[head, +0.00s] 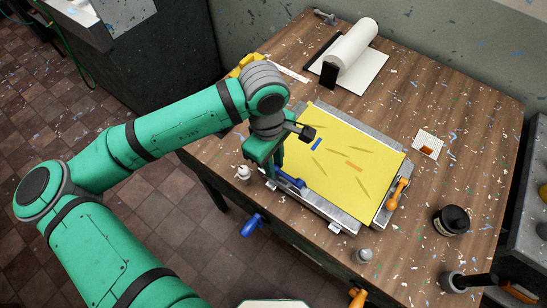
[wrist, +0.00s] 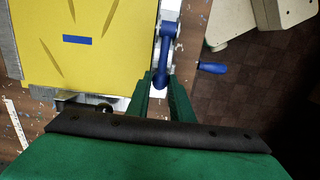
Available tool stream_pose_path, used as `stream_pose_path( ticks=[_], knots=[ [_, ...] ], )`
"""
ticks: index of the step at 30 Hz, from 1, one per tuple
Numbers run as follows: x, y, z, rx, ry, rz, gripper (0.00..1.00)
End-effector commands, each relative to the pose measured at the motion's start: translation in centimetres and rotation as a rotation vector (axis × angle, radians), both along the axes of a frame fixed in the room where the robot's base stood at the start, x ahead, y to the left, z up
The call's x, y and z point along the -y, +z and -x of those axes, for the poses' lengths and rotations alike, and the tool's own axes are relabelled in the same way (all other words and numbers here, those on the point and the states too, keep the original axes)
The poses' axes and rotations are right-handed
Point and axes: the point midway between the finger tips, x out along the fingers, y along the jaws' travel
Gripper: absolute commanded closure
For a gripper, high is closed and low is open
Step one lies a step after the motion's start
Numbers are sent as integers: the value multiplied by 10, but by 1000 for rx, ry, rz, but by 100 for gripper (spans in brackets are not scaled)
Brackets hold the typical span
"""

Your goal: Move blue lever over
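The blue lever (head: 292,180) lies along the near left edge of the screen frame, beside the yellow panel (head: 345,165). In the wrist view the blue lever (wrist: 164,48) runs away from the camera, and its near end sits between my fingers. My gripper (head: 272,176) reaches down at the left corner of the frame. In the wrist view my gripper (wrist: 160,80) has its two green fingers close together, one on each side of the lever's end, with no clear gap beside it. My gripper hides part of the frame's left corner in the head view.
An orange lever (head: 398,192) is on the frame's right side. A blue clamp handle (head: 252,224) hangs below the table edge. A paper roll (head: 352,46), a dark jar (head: 451,220) and small bottles (head: 362,256) stand on the wooden table (head: 472,130).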

Motion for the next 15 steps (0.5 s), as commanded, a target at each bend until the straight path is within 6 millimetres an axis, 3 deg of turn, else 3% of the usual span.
stream_pose_path(
  ticks=[15],
  knots=[
    [3,18,2,-1,-1,1,92]
  ],
)
